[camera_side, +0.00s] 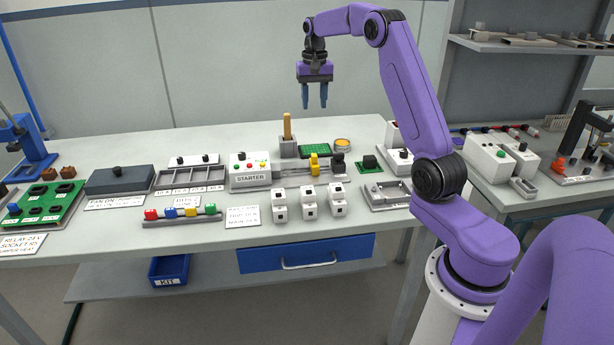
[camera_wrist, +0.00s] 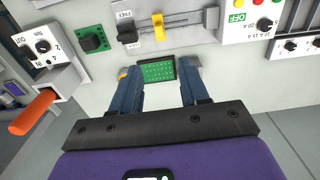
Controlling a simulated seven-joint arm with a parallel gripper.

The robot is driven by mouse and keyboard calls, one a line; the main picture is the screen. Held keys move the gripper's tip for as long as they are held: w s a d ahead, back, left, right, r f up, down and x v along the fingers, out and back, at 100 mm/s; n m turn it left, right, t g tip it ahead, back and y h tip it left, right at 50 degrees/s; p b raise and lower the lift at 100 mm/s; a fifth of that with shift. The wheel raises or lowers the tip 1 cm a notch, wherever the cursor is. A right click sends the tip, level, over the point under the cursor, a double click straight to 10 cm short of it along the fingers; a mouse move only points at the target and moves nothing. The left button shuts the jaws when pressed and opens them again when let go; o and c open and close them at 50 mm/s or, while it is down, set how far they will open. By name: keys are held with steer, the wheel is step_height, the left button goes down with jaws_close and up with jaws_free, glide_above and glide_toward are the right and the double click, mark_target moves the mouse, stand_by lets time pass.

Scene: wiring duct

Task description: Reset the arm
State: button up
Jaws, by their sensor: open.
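My gripper (camera_side: 314,96) is purple with blue fingers and hangs in the air above the back of the workbench (camera_side: 365,131). The fingers are apart, with nothing between them. In the wrist view my gripper (camera_wrist: 160,92) also shows open, with a green board (camera_wrist: 157,71) on the bench beyond the fingertips. My arm reaches up from the right side of the side view and bends over at the top.
A holder with an upright orange handle (camera_side: 287,127) stands below my gripper. The starter box (camera_side: 250,170), a rail with a yellow slider (camera_side: 314,163) and several white modules (camera_side: 309,203) stand on the bench. A second bench with a shelf (camera_side: 520,46) is at right.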

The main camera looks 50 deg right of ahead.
steer(key=s+a+n, duration=0.3)
steer(key=a, duration=0.6)
steer(key=s+a+r+n, duration=0.1)
steer(key=s+a+n, duration=0.25)
steer(key=a, duration=0.55)
steer(key=s+a+n, duration=0.3)
steer(key=a+n, duration=0.1)
steer(key=a, duration=0.5)
steer(key=s+a+f+n, duration=0.1)
steer(key=s+a+n, duration=0.2)
steer(key=s, duration=0.4)
steer(key=s+a+n, duration=0.2)
steer(key=s+a, duration=0.2)
steer(key=s, duration=0.3)
steer(key=s+d+f+n, duration=0.1)
steer(key=s+n, duration=0.2)
steer(key=s, duration=0.3)
steer(key=s+d+f+n, duration=0.1)
steer(key=s+f+n, duration=0.1)
steer(key=s, duration=0.5)
steer(key=shift+f+n, duration=0.3)
steer(key=shift+n, duration=0.25)
